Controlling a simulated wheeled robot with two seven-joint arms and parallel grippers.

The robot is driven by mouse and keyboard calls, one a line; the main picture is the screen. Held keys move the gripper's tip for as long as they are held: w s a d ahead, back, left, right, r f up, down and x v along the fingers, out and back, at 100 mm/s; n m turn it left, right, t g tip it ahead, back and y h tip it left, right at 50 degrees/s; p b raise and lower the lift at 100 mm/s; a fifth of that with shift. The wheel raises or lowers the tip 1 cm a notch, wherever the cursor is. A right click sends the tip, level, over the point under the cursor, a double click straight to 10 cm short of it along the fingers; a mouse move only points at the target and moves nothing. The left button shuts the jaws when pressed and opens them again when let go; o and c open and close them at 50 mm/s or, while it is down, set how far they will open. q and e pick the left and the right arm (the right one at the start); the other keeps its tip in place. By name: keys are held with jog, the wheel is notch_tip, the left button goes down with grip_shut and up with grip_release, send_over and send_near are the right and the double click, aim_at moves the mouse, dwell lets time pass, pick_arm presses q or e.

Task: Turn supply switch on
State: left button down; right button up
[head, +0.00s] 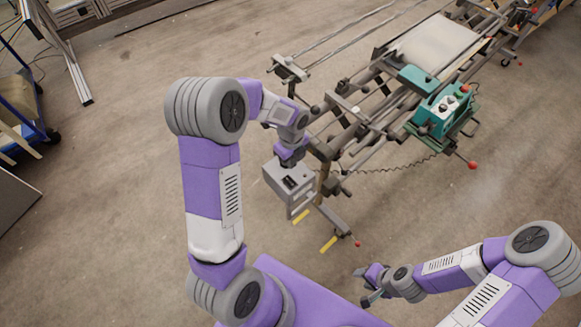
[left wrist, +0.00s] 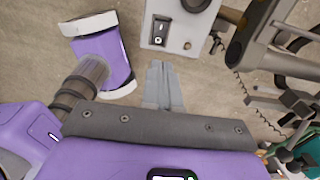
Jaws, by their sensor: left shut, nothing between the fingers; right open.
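The supply switch (left wrist: 160,32) is a small rocker on a black plate on the face of a grey box (left wrist: 176,12), seen at the top of the left wrist view. In the head view the box (head: 276,180) is fixed to the near end of the machine, with the black switch plate (head: 290,182) on it. My left gripper (left wrist: 163,64) is shut and empty, its fingertips pointing at the box just below the switch plate in the left wrist view. I cannot tell whether they touch. My right gripper (head: 368,285) is open, low and apart from the box.
The long metal machine frame (head: 362,118) runs to the upper right, with a green control unit (head: 440,115) on its side. A blue cart (head: 25,115) stands far left. Open floor lies between.

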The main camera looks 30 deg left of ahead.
pick_arm(q)
notch_tip(320, 180, up, 3)
dwell(0.7)
